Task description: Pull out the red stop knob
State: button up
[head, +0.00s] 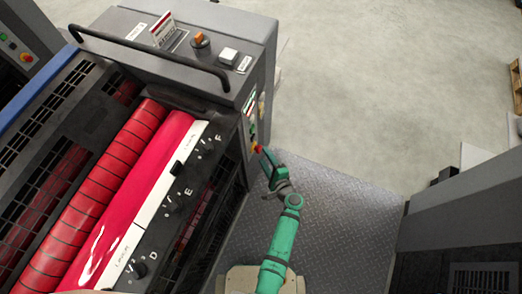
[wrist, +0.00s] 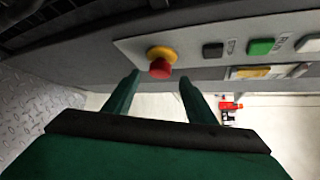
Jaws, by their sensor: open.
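The red stop knob (wrist: 160,69) sits on a yellow collar (wrist: 160,53) on a grey control panel in the wrist view. In the head view the red knob (head: 259,149) shows small on the side of the machine, just past the end of my green arm. My gripper (wrist: 157,80) is open, with one finger to the left of the knob and one to the right. The knob lies between the fingertips in the picture, with a gap on both sides. I cannot tell how far the fingertips reach along it.
A black button (wrist: 213,50), a green button (wrist: 261,47) and a white button (wrist: 308,43) sit on the panel right of the knob. The machine has red rollers (head: 122,165) and a black handrail (head: 150,58). Bare tread-plate floor (head: 340,200) lies right of my arm.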

aim_at(257, 148)
jog(key=shift+x, duration=2.75)
jog(key=shift+c, duration=0.4)
grip_shut()
